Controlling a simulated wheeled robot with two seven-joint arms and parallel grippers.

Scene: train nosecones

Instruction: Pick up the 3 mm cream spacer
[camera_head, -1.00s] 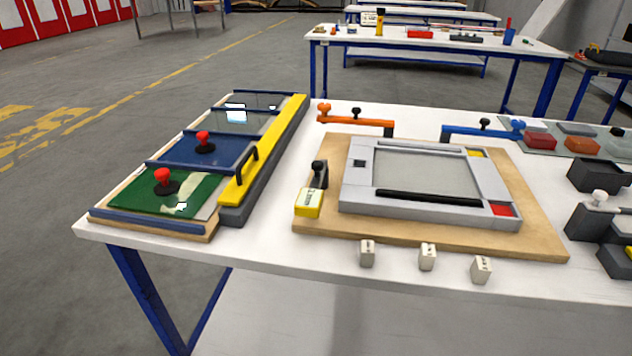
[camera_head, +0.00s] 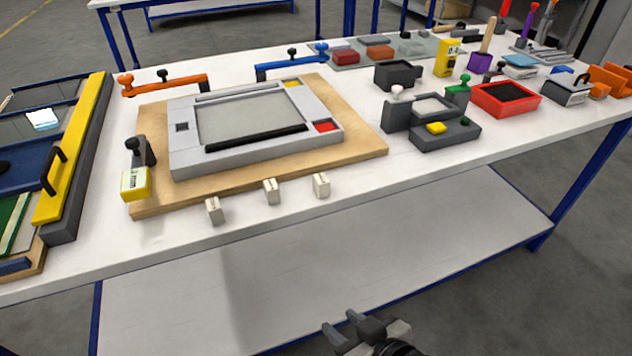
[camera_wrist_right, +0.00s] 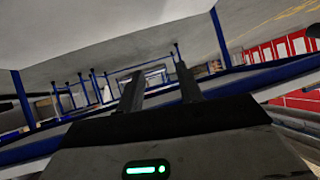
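Three small cream spacer blocks stand in a row on the white table near its front edge: a left one (camera_head: 215,210), a middle one (camera_head: 271,191) and a right one (camera_head: 321,185). Each has a dark mark on it, too small to read, so I cannot tell which is the 3 mm one. My right gripper (camera_head: 343,327) is at the bottom of the head view, in front of and below the table edge, well apart from the spacers. In the right wrist view its two fingers (camera_wrist_right: 160,88) are apart with nothing between them. My left gripper is not in view.
Behind the spacers lies a wooden board (camera_head: 365,147) with a grey frame (camera_head: 187,158) and a yellow-labelled clamp (camera_head: 135,184). A dark grey fixture (camera_head: 445,137) and a red tray (camera_head: 505,98) stand to the right. The table's front edge (camera_head: 420,168) and lower shelf (camera_head: 330,260) are clear.

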